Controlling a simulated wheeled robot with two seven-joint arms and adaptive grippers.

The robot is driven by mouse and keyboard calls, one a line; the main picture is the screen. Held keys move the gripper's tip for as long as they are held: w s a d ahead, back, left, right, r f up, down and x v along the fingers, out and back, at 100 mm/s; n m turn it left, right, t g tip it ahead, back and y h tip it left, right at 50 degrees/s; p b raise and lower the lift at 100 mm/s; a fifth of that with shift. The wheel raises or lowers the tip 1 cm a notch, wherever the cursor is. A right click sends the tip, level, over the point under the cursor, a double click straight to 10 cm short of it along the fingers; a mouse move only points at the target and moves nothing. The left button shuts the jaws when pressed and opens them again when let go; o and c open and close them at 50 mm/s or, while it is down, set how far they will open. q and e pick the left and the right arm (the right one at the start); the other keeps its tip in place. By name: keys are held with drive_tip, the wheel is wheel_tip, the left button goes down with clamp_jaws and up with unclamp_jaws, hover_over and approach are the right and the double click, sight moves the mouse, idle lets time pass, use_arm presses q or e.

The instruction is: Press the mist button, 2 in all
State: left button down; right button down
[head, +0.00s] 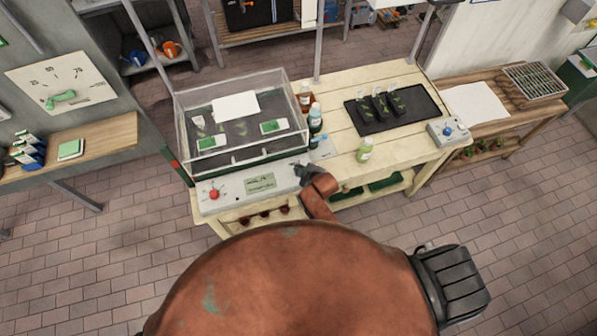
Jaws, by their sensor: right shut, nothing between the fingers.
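A transparent propagation box (240,115) stands on the pale wooden bench. Its grey front panel (235,200) carries a red knob (213,194) at the left and a small greenish display plate (260,184) in the middle. My right gripper (301,168) is shut and empty, at the right end of this panel. It covers what lies under it, so I cannot tell whether it touches a button. A grey box with a blue button (448,130) sits at the bench's right end, apart from the gripper. Which control is the mist button is not readable. My left gripper is not in view.
Several bottles (315,118) stand just right of the box, close behind my gripper. A black tray (425,100) with seedling packs lies further right. Bare planks lie between them.

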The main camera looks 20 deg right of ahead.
drive_tip(key=shift+f, duration=0.15)
idle(0.5)
drive_tip(key=shift+f, duration=0.3)
drive_tip(key=shift+f, duration=0.5)
idle(0.6)
idle(0.4)
drive_tip(key=shift+r+p, duration=0.75)
drive_tip(key=shift+r, duration=0.15)
wheel_tip(320, 180, up, 5)
drive_tip(key=p, duration=0.5)
drive_tip(key=shift+r, duration=0.1)
